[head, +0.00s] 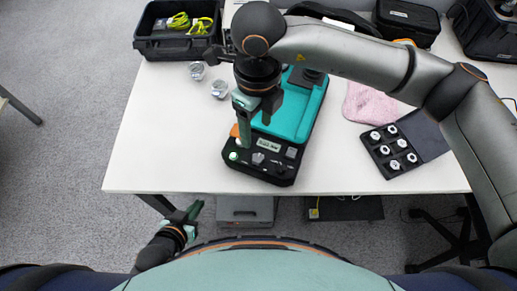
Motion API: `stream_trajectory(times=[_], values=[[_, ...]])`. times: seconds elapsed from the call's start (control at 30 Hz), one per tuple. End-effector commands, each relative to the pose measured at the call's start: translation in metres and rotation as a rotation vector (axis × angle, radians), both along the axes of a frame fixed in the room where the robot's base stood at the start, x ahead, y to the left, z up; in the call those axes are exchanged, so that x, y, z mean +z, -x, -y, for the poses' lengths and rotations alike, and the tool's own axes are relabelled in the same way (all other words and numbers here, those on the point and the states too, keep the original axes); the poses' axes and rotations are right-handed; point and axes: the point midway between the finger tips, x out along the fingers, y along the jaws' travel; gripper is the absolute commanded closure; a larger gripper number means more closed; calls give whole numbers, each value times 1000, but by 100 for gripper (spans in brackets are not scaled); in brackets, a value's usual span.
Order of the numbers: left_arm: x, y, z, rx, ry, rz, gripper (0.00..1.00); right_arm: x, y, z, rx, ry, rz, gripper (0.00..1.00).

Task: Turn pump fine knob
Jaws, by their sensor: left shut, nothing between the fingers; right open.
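The pump (308,122) is a teal-topped device with a black front control panel (262,172) near the table's front edge. The panel carries several small knobs and buttons, including a light grey knob (257,158) and a dark knob (280,166). I cannot tell which one is the fine knob. My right gripper (250,136) is open and points down over the panel's left rear part. It hides some of the panel, and contact cannot be told. My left gripper (194,210) is shut and empty, below the table's front edge and away from the pump.
A black bin (150,46) with yellow-green items stands at the back left. Two small metal parts (208,79) lie left of the pump. A pink cloth (368,103) and a black tray with several white round parts (392,163) lie to the right. The table's (150,150) front left is clear.

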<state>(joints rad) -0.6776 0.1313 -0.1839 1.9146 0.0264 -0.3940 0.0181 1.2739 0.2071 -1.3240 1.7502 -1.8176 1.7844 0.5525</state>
Motion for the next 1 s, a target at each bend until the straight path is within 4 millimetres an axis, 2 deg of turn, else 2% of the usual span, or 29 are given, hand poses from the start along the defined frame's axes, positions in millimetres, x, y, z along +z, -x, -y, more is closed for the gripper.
stream_trajectory(times=[0.17,0.5,0.7,0.83,1.0], values=[[1,1,0,0,0,-2,100,-12,-3,4,-6,20,13,33],[5,1,0,0,-1,-3,100,-79,-2,3,-4,15,9,33],[7,1,0,0,-1,-3,100,-110,-2,3,-4,14,10,33],[7,1,0,0,-1,-3,100,-120,-2,2,-2,13,10,33],[7,1,0,0,-1,-3,100,-124,-2,2,-2,11,12,33]])
